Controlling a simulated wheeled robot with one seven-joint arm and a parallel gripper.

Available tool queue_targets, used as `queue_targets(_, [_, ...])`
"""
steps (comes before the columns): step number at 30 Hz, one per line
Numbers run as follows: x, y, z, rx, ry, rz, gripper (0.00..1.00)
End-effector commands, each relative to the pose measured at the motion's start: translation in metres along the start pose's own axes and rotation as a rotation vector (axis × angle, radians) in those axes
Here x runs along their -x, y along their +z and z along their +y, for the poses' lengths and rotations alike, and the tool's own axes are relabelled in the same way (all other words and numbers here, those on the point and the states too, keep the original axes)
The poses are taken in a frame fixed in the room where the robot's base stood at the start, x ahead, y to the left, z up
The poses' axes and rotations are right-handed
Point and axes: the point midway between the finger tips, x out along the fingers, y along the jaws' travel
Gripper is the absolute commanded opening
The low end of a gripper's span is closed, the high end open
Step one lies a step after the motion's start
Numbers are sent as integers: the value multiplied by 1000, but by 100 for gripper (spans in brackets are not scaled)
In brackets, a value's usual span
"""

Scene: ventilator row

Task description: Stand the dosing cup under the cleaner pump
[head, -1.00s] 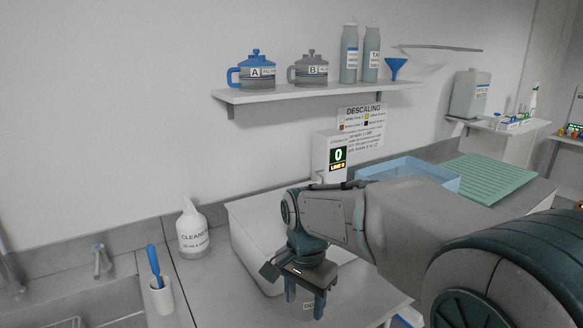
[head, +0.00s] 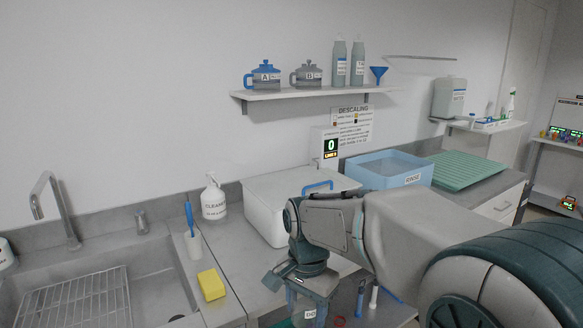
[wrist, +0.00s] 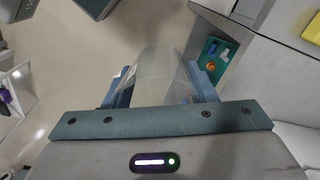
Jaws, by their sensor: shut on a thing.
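The cleaner pump bottle (head: 214,200) is white with a pump top and a "CLEANER" label. It stands upright on the counter at the back, between the sink and a white box. My gripper (head: 308,300) is at the bottom of the head view, right of the bottle and nearer the camera. In the wrist view my gripper (wrist: 162,85) is shut on a clear see-through cup, the dosing cup (wrist: 160,72). The cup's small label shows in the head view (head: 310,314); its lower part is cut off there.
A white box (head: 275,205) with a blue handle stands behind my arm. A yellow sponge (head: 211,284) and a white holder with a blue brush (head: 193,245) sit between sink (head: 110,275) and bottle. A blue rinse tub (head: 388,170) is farther right. Counter before the bottle is clear.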

Motion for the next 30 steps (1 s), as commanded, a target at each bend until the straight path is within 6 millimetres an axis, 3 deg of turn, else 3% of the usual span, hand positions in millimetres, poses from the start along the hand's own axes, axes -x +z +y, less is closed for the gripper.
queue_targets(14, [-56, -58, -5, 214, 3, -5, 29])
queue_targets(24, [-139, -131, 13, 506, 2, -5, 29])
queue_targets(30, [-171, -155, 26, 620, 1, -3, 29])
